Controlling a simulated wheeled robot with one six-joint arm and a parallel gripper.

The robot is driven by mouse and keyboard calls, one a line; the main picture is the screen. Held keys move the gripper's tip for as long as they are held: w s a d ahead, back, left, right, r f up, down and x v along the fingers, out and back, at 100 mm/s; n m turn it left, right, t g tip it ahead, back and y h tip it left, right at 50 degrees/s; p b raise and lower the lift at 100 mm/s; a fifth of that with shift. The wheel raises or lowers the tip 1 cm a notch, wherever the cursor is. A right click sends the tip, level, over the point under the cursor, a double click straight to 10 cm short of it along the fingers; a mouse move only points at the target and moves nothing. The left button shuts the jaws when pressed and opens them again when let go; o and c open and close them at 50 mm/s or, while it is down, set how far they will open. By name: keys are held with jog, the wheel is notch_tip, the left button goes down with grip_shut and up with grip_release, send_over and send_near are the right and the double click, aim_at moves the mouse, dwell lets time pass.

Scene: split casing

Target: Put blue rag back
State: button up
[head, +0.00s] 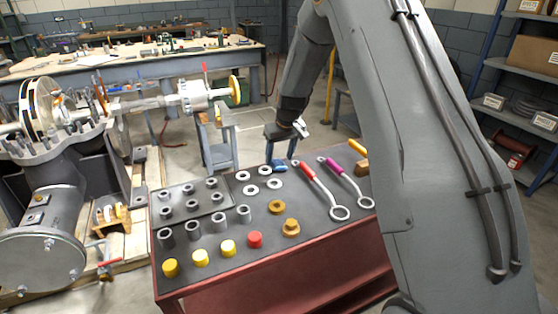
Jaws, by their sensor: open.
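A small blue thing (279,165), which looks like the blue rag, lies at the far edge of the dark top of the red cart (237,262). I cannot tell whether the fingers touch the rag. Part of the rag may be hidden behind the gripper.
Wrenches with red (306,169) and magenta (333,164) handles lie right of the rag. White washers (252,190), grey sleeves and yellow caps (228,248) fill the left side. The split casing (52,150) stands left; shelves (515,110) stand right.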

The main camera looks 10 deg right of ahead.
jog(key=a+b+v, duration=0.1)
jog(key=b+v, duration=0.1)
jog(key=v, duration=0.8)
jog(key=s+f+m+g, duration=0.1)
jog(key=s+f, duration=0.1)
jog(key=s, duration=1.5)
jog(key=s+f+m+g, duration=0.1)
jog(key=s+f, duration=0.1)
jog(key=s, duration=1.6)
jog(key=shift+h, duration=0.4)
